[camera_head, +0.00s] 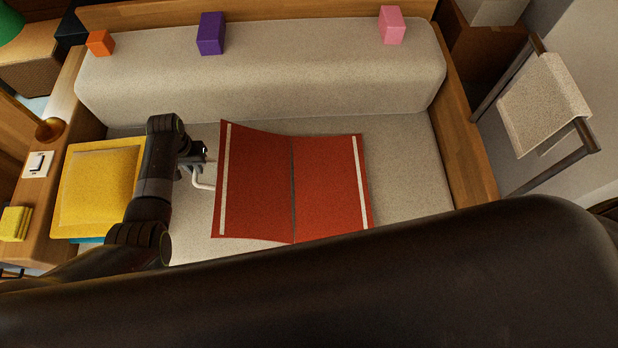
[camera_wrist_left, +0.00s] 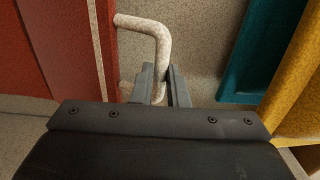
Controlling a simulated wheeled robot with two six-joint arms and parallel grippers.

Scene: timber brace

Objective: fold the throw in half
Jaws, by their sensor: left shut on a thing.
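The red throw (camera_head: 258,185) is spread open on the sofa seat, with a dark line down its middle and a pale stripe near each side edge. Its left half looks tilted up a little at the outer edge. A white bent handle (camera_head: 203,186) stands at that left edge. My left gripper (camera_head: 196,166) is shut on the handle; in the left wrist view its fingers (camera_wrist_left: 161,86) close around the handle (camera_wrist_left: 150,25), beside the red throw (camera_wrist_left: 55,45). My right gripper is not in view.
A yellow cushion (camera_head: 100,188) lies left of my left arm, with a teal edge under it. Orange (camera_head: 100,43), purple (camera_head: 211,34) and pink (camera_head: 392,25) blocks stand on the backrest. A wooden armrest (camera_head: 465,150) bounds the right; the seat right of the throw is clear.

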